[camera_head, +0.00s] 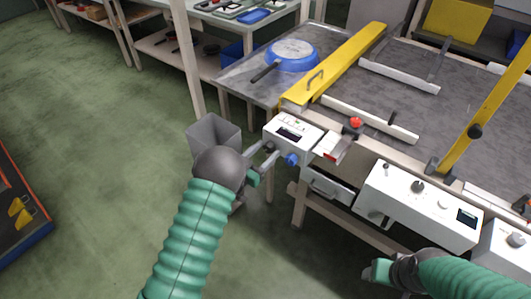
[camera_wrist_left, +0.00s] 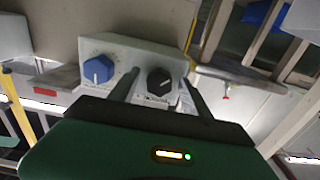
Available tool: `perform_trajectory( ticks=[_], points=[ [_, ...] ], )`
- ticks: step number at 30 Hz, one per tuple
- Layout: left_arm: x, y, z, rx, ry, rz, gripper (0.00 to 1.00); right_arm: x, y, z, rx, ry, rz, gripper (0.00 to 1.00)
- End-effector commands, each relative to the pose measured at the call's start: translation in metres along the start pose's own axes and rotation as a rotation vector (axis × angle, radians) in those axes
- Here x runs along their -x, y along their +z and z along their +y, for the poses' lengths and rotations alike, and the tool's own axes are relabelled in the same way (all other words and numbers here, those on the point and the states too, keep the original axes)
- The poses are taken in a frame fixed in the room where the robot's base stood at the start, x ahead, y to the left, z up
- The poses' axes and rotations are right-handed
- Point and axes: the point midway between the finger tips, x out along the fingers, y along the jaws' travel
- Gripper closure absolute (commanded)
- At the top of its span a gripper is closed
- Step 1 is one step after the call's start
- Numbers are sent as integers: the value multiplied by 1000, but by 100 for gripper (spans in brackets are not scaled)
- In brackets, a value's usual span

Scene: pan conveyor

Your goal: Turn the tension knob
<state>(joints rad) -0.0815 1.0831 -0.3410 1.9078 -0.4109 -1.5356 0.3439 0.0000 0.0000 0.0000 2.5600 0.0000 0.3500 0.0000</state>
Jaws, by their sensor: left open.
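A white control box (camera_head: 293,133) with a small dark display is fixed at the near left corner of the conveyor table. A blue knob (camera_head: 291,159) shows on its front. In the left wrist view the box carries a blue knob (camera_wrist_left: 98,69) on the left and a black knob (camera_wrist_left: 159,81) to its right. The labels are too small to read, so I cannot tell which is the tension knob. My left gripper (camera_head: 272,153) is open at the box front, its fingers on either side of the black knob in the wrist view; contact is unclear. My right gripper (camera_head: 372,271) is low at the right.
A blue pan (camera_head: 292,55) lies on the table beside a yellow guide bar (camera_head: 335,65). A red button (camera_head: 355,122) stands right of the box. Another white control panel (camera_head: 420,205) is further right.

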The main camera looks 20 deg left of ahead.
Motion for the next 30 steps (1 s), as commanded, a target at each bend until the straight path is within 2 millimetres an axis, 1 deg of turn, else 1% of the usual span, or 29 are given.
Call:
perform_trajectory(
  ticks=[7,18,20,30],
  points=[
    [-1,0,0,0,0,-1,44,0,0,0,0,0,0,39],
    [-1,0,0,0,-1,-1,93,0,0,0,0,0,0,39],
    [-1,0,0,0,-1,-1,100,0,0,0,0,0,0,39],
    [-1,0,0,-40,-1,-1,100,-1,0,0,0,0,0,39]
  ],
)
